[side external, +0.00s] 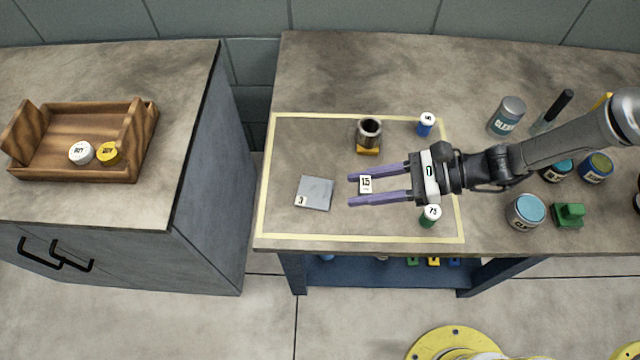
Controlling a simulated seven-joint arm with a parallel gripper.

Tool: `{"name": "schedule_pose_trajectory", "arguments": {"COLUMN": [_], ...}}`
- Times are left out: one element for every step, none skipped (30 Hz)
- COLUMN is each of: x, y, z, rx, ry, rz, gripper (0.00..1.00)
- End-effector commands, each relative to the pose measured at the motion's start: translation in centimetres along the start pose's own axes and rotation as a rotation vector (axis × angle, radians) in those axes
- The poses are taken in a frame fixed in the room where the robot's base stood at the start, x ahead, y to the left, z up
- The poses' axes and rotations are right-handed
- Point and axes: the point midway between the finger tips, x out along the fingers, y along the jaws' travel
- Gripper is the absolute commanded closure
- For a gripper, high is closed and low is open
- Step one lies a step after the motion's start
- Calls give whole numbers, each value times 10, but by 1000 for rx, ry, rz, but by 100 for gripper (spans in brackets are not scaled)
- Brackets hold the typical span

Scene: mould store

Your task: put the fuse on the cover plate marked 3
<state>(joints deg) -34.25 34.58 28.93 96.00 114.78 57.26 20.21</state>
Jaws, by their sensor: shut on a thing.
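The fuse (365,185), with a white face that reads 15, sits between the two purple fingers of my gripper (358,189), near their tips. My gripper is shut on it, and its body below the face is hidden. The cover plate (318,191) is a flat grey square with a small tag marked 3 at its lower left corner. It lies on the bench just left of my fingertips. The fuse is to the right of the plate in the picture; I cannot tell its height above the bench.
A blue fuse-like piece (425,127) and a green one (429,219) stand right of the plate. A dark metal cup (369,132) on a yellow base stands above. Cans (525,212) crowd the bench's right. A wooden tray (75,178) is on the left cabinet, across a gap.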

Motion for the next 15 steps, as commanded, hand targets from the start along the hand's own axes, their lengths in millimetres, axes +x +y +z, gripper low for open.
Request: {"name": "schedule_pose_trajectory", "arguments": {"x": [12,18,25,31,36,44,49,55,62,67,71,78,82,86,92], "y": [-7,-11,-16,-20,-24,-29,-33,-36,-41,-43,-45,-49,-51,-54,-56], "z": [-2,-2,-3,-4,-5,-6,-6,-7,-8,-13,-17,-21,-25,-27,-30], "rx": [-1,-3,-2,-2,-2,-2,-3,-2,-3,0,0,0,1,0,-1], "ry": [0,-1,-1,-1,-1,-1,-2,-1,-1,1,1,1,1,0,0], "rz": [2,2,2,2,1,1,1,2,2,2,2,2,2,1,1], "gripper": [100,100,100,100,100,100,100,100,100,100,100,100,100,100,100]}}
